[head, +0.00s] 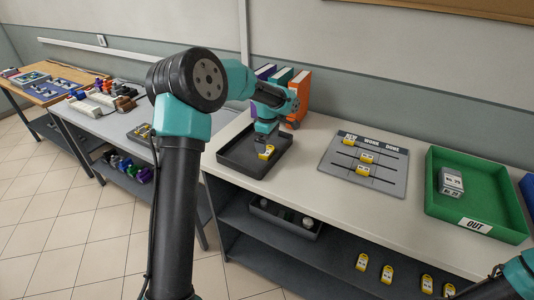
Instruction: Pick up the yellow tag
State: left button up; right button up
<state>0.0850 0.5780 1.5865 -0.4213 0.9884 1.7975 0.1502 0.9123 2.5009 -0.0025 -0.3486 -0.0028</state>
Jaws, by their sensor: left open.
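More yellow tags lie on the grey board (335,168) marked NEW, WORK and DONE. Only part of my right arm shows in the bottom right corner; its gripper is out of view.
A green OUT bin (506,188) holding grey boxes (451,182) stands at the right. Upright binders (298,96) stand behind the black tray. The lower shelf holds a dark bin (285,218) and several yellow tags. The counter between tray and board is clear.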

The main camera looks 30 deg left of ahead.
pick_arm(q)
jog(key=shift+f, duration=2)
jog(key=shift+c, duration=0.3)
jog(key=c, duration=0.8)
